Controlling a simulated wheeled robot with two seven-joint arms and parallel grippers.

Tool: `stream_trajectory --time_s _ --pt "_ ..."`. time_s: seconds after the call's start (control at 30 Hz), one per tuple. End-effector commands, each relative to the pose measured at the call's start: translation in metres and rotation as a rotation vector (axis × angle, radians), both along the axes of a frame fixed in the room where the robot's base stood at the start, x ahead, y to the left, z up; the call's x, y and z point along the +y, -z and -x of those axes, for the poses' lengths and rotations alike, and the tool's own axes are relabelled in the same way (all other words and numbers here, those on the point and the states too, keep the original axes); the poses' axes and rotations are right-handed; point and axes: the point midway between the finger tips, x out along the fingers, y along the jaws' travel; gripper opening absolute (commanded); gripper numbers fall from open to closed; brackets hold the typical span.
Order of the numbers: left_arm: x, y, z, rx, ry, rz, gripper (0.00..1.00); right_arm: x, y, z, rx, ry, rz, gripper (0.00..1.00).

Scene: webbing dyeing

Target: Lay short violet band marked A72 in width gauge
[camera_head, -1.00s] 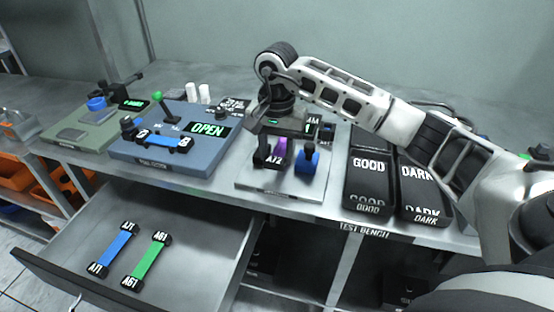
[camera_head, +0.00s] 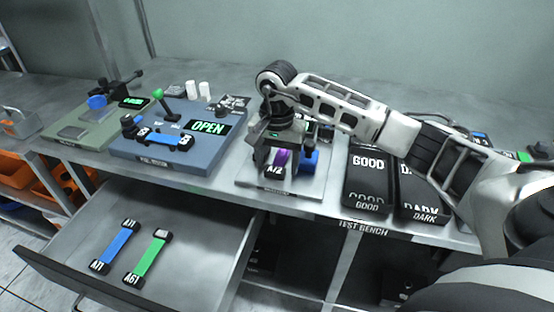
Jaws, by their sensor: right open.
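The short violet band (camera_head: 281,157) marked A72 lies on the light grey width gauge (camera_head: 251,184) on the bench, beside the gauge's blue block (camera_head: 309,162). Its black label end faces me and its far end is hidden under my gripper. My right gripper (camera_head: 280,154) is open, pointing down close over the band. I cannot tell whether its fingers touch the band. My left gripper is out of view.
A blue-grey station with an OPEN display (camera_head: 208,127) holds a blue band (camera_head: 167,140). Black GOOD (camera_head: 368,183) and DARK (camera_head: 424,196) trays stand right of the gauge. The open drawer (camera_head: 190,215) below holds a blue band (camera_head: 115,247) and a green band (camera_head: 149,258).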

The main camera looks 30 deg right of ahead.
Motion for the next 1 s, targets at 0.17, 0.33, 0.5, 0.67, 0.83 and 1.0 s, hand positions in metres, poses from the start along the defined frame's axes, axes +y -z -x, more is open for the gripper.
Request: stream_trajectory --time_s 0.17,0.33,0.5,0.67,0.83,1.0 --pt "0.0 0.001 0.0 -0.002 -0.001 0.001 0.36 0.0 -0.017 -0.001 -0.005 0.001 0.0 0.63" --pt "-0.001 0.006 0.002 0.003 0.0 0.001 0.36 0.0 -0.053 -0.001 -0.007 -0.001 0.001 0.63" --pt "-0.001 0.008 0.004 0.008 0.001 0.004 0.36 0.0 -0.089 -0.001 -0.005 0.0 0.0 0.63" --pt "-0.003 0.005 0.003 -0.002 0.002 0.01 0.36 0.0 -0.112 -0.001 -0.004 0.001 0.0 0.63" --pt "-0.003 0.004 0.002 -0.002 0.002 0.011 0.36 0.0 -0.122 0.0 -0.001 0.0 -0.001 0.63" --pt "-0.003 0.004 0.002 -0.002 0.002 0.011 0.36 0.0 -0.123 0.0 0.001 0.0 -0.001 0.63"
